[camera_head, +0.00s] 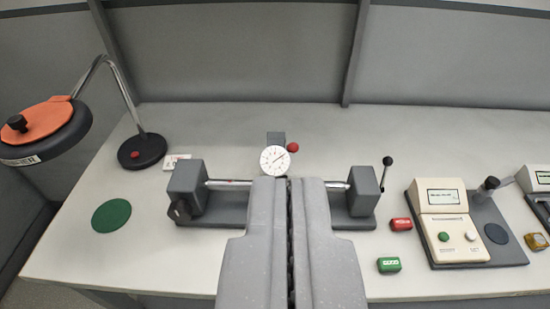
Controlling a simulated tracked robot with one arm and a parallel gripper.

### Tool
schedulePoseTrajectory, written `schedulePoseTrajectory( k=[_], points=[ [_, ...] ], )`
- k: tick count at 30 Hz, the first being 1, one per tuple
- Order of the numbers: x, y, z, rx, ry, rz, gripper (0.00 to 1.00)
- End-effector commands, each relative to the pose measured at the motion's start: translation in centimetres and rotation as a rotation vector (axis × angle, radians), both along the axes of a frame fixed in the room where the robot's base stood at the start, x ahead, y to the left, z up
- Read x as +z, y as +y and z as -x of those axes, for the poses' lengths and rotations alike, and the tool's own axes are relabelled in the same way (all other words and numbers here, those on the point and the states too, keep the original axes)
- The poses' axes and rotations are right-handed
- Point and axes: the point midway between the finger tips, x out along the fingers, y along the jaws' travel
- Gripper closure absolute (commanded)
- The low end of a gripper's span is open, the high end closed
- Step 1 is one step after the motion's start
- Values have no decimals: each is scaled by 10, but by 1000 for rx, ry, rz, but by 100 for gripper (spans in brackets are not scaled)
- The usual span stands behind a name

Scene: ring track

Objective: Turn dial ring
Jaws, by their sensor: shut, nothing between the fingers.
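A round white dial gauge (274,160) with a dark needle stands at the middle of a grey bench fixture (222,208), facing me. A red ball (293,147) sits at the dial's upper right. My gripper (288,180) points forward from the bottom of the view, its two grey fingers together with nothing between them. Its tips lie just below the dial in the picture and cover the middle of the fixture. I cannot tell whether they touch the dial.
A lamp with an orange-topped head (48,128) stands at the left, near a green disc (111,215). A lever (386,172) rises at the fixture's right end. Red (401,224) and green (389,265) blocks and a tester (452,225) are further right. The bench front left is clear.

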Motion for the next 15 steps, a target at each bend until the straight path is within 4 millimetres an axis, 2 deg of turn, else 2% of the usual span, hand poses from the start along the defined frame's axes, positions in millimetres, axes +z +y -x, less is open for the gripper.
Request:
schedulePoseTrajectory(
  k=[10, 11, 15],
  points=[
    [0, 0, 0, 0, 0, 0, 100],
    [0, 0, 0, 0, 0, 0, 94],
    [-2, 3, -9, 15, -7, -7, 55]
  ],
)
